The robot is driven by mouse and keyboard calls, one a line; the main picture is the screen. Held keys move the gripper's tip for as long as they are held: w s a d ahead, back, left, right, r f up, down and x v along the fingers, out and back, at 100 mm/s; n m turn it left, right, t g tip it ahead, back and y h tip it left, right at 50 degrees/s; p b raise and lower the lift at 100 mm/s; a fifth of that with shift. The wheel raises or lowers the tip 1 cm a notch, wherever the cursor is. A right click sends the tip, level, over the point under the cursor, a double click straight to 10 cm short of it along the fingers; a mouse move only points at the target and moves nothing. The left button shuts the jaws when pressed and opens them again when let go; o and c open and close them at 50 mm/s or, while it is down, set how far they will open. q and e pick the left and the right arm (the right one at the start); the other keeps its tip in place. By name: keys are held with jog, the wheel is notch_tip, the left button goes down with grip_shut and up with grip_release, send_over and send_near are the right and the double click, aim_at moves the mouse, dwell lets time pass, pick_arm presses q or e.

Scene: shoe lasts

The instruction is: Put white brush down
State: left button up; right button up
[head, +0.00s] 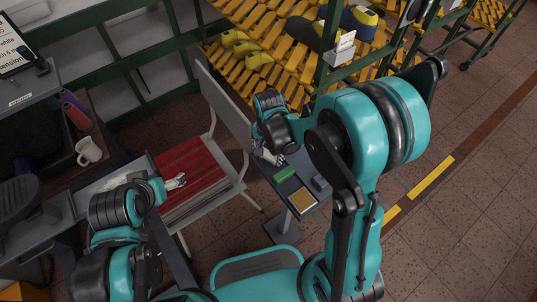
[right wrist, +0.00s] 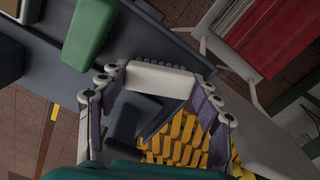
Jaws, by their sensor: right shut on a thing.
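The white brush (right wrist: 158,80) is a pale block with a bumpy edge, held crosswise between the fingertips of my right gripper (right wrist: 160,84). The gripper is shut on it, above the grey table top (right wrist: 58,75). I cannot tell whether the brush touches the top. In the head view, my right gripper (head: 268,153) is at the far end of the small table (head: 277,188), and my arm partly hides it. My left gripper (head: 176,183) is over the red stack on the chair; its jaws are too small to read.
A green block (head: 285,173), a grey block (head: 320,183) and a tan-topped block (head: 303,201) lie on the small table. A chair with a red stack (head: 190,172) stands to its left. Behind is a yellow-slatted rack (head: 283,72) with shoe lasts (head: 252,50).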

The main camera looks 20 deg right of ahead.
jog(key=shift+s, duration=0.1)
jog(key=shift+f, duration=0.15)
jog(key=o, duration=1)
